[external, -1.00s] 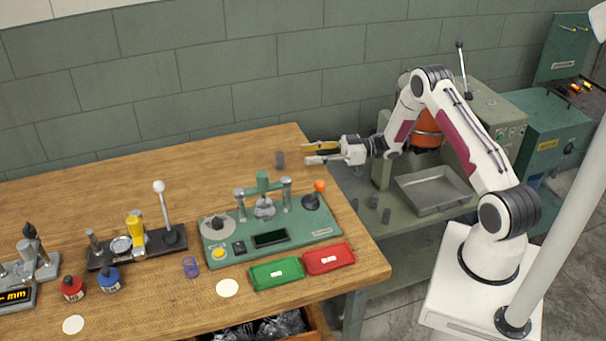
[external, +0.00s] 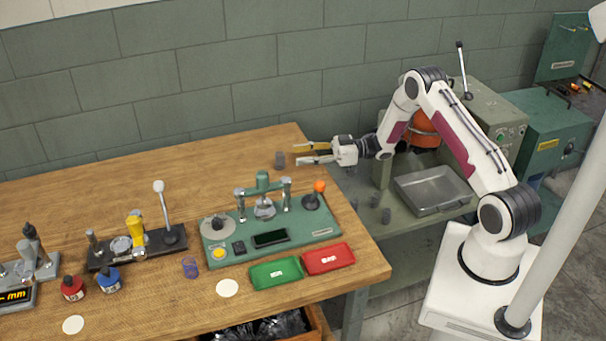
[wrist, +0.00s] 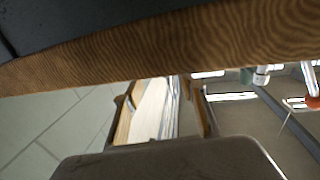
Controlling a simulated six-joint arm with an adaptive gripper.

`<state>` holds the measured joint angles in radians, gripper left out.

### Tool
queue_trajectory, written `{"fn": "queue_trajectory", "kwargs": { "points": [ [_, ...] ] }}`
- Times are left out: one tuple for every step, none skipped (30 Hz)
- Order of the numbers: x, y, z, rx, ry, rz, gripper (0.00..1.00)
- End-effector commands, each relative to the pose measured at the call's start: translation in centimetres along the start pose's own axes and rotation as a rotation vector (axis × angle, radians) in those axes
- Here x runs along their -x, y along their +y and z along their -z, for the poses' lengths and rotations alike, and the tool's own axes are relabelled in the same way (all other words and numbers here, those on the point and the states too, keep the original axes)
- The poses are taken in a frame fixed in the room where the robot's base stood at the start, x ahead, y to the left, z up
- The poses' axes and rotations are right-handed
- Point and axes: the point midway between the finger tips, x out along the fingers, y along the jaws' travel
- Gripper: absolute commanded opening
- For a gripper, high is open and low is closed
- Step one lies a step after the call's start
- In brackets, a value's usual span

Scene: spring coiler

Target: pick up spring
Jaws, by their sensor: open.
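A small dark grey cylinder that looks like a spring (external: 280,159) stands upright on the wooden table near its back right corner. My gripper (external: 297,153) is open, with its fingers pointing left at this spring. The fingertips are just right of it, with a small gap visible. A purple coil-like piece (external: 190,267) stands on the table at the front. The spring cannot be made out in the wrist view.
A green test fixture (external: 270,238) stands in front of my gripper, with a green tray (external: 276,274) and a red tray (external: 328,258) before it. A grey metal tray (external: 434,190) sits on the bench. The wooden table (external: 90,200) is clear at the back left.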

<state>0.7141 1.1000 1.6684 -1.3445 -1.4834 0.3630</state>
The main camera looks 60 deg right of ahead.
Motion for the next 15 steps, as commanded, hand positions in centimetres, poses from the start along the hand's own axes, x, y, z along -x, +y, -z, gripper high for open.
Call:
{"fn": "queue_trajectory", "kwargs": {
  "points": [
    [-0.1, 0.0, 0.0, 0.0, 0.0, 0.0, 0.41],
    [-0.2, 0.0, 0.0, 0.0, 0.0, 0.001, 0.41],
    [-0.4, -0.1, 0.0, 0.0, 0.0, 0.001, 0.41],
    [-0.6, -0.1, 0.0, 0.0, 0.0, 0.001, 0.41],
    [-0.8, -0.1, 0.0, 0.0, 0.0, 0.001, 0.41],
    [-1.1, -0.1, 0.0, 0.0, 0.0, 0.001, 0.41],
    [-1.4, -0.2, 0.0, 0.0, -0.001, 0.002, 0.41],
    [-1.8, -0.2, 0.0, 0.0, -0.001, 0.002, 0.41],
    [-2.2, -0.3, 0.0, 0.0, -0.001, 0.003, 0.41],
    [-2.6, -0.3, 0.0, 0.0, -0.001, 0.002, 0.41],
    [-2.9, -0.3, 0.1, 0.0, -0.001, 0.002, 0.41],
    [-3.4, -0.3, 0.1, 0.0, 0.0, 0.002, 0.41],
    [-3.7, -0.3, 0.1, 0.0, 0.0, 0.003, 0.41],
    [-4.0, -0.3, 0.1, 0.0, 0.0, 0.002, 0.41],
    [-4.4, -0.3, 0.1, 0.0, 0.0, 0.001, 0.41]
  ]
}}
